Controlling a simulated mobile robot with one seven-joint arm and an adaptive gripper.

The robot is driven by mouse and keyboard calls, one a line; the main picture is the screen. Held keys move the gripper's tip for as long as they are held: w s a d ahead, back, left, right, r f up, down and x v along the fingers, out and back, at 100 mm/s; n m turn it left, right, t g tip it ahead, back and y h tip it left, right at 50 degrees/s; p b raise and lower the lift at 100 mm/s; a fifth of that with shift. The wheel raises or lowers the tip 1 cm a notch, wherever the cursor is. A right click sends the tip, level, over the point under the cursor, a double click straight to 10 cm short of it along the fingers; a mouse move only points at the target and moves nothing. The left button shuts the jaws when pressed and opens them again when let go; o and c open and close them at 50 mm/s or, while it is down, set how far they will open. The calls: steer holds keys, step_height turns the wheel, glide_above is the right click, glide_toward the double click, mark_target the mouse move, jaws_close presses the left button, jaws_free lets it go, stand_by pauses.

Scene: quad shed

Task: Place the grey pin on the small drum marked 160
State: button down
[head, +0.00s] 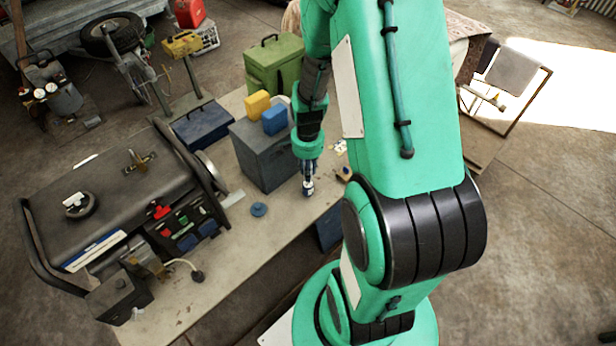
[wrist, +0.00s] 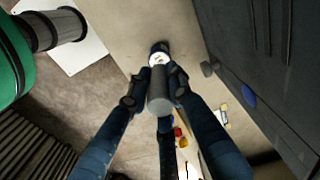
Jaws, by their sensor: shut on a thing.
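My gripper (head: 309,170) is low over the front part of the bench, right of the large grey box. In the wrist view its fingers (wrist: 155,86) are shut on the grey pin (wrist: 159,103), a plain grey cylinder held between the fingertips. Just past the pin's far end is a small dark drum with a pale round face (wrist: 158,58). It seems to show as a small pale and dark thing under the gripper in the head view (head: 308,188). I cannot read a number on it. Whether pin and drum touch cannot be told.
A blue disc (head: 259,209) lies on the bench (head: 225,300). A large generator (head: 110,205) fills the bench's left side.

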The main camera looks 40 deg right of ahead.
steer(key=shift+f, duration=1.75)
steer(key=shift+f+b, duration=0.15)
steer(key=shift+b, duration=0.2)
steer(key=c, duration=1.6)
jaws_free()
steer(key=shift+o, duration=0.2)
step_height(320, 180, up, 12)
steer(key=shift+r+p, duration=0.15)
steer(key=shift+p, duration=0.65)
